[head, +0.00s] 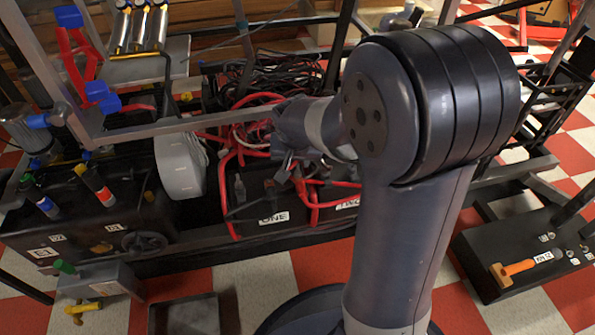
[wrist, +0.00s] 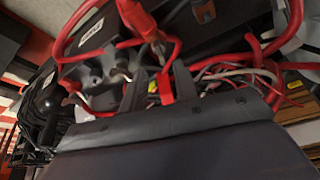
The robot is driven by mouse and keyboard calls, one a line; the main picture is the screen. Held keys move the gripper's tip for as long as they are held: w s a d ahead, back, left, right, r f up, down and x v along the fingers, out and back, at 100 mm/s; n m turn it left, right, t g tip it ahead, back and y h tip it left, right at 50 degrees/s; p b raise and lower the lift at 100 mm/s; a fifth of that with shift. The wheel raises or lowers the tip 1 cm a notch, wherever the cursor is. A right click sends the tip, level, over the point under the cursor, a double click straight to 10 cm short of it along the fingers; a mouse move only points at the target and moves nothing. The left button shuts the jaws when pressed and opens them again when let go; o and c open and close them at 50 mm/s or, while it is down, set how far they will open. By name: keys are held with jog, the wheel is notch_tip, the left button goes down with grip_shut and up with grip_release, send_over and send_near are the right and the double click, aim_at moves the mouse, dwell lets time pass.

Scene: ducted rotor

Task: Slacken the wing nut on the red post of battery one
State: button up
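Battery one is the dark box (head: 258,198) with the white label ONE (head: 273,217), below the middle of the head view. Red cables run over and down its front. My gripper (head: 300,168) is above the battery's right part, among the cables. In the wrist view my gripper (wrist: 149,78) shows two dark fingers standing apart, with no held object clear between them. A red lug or post (wrist: 138,18) with a metal fitting is beyond the fingertips, apart from them. I cannot make out the wing nut's shape. The wrist view also shows a white label (wrist: 90,36), unreadable.
Red cables (wrist: 222,62) crowd around the gripper, with a black cable bundle (head: 270,75) behind. A grey frame bar (head: 185,127) crosses left of the gripper. A grey-white rounded unit (head: 180,165) stands left of the battery. An orange-handled tool (head: 518,268) lies on the dark platform at right.

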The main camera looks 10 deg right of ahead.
aim_at(298, 169)
jog(key=b+x, duration=0.1)
jog(key=x, duration=0.4)
jog(key=shift+w+f+b, duration=0.1)
jog(key=shift+b, duration=0.25)
grip_shut()
